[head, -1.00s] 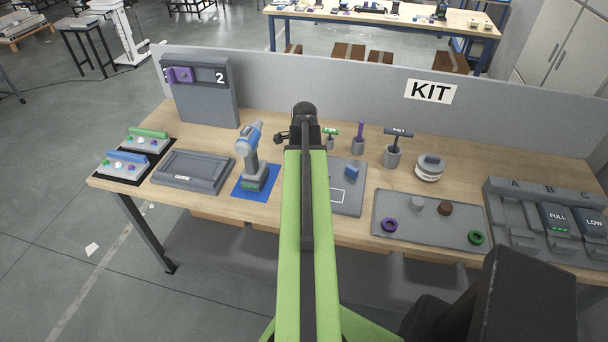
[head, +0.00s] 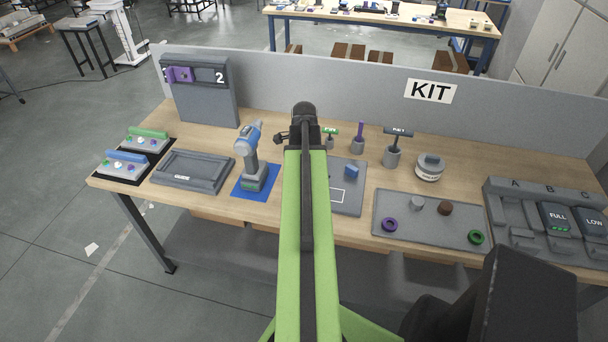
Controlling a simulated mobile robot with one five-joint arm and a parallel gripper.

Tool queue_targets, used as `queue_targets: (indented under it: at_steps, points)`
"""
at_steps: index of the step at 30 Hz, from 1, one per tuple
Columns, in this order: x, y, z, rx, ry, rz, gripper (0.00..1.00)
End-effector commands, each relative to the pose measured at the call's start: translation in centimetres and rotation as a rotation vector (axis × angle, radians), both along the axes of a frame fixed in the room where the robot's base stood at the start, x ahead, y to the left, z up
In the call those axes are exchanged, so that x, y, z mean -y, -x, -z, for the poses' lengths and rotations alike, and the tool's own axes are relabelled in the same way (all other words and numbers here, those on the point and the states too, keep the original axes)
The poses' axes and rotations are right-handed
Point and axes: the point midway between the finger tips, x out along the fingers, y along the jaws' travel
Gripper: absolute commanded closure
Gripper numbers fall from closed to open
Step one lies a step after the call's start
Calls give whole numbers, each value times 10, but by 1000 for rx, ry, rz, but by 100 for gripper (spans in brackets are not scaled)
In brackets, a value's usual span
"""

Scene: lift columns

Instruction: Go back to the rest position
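My green arm reaches straight out from the bottom of the head view over the wooden workbench (head: 270,128). My gripper (head: 283,138) shows only in part at the arm's far end, as a small dark shape to the left of the black wrist. Its fingers are too small and too hidden to tell open from shut. No held object can be made out. The drill (head: 249,155) stands upright on a blue mat (head: 241,190), left of my arm and apart from it.
Left of the drill are a grey tray (head: 193,171) and button boxes (head: 122,164). Right of my arm are a grey board (head: 352,205), tool holders, a tray with rings (head: 432,232) and a battery rack (head: 518,214). A grey partition (head: 330,90) stands behind.

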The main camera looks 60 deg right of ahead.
Motion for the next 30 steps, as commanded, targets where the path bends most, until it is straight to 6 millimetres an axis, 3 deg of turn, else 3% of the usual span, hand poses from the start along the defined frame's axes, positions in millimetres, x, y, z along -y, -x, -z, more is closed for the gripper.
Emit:
queue_targets:
  at_steps: [3, 10, 15, 30]
  points:
    - [0, 0, 0, 1, 1, 0, 32]
    - [1, -1, 0, 1, 2, 0, 31]
    - [1, -1, 0, 2, 3, 0, 10]
    - [1, -1, 0, 2, 3, 0, 10]
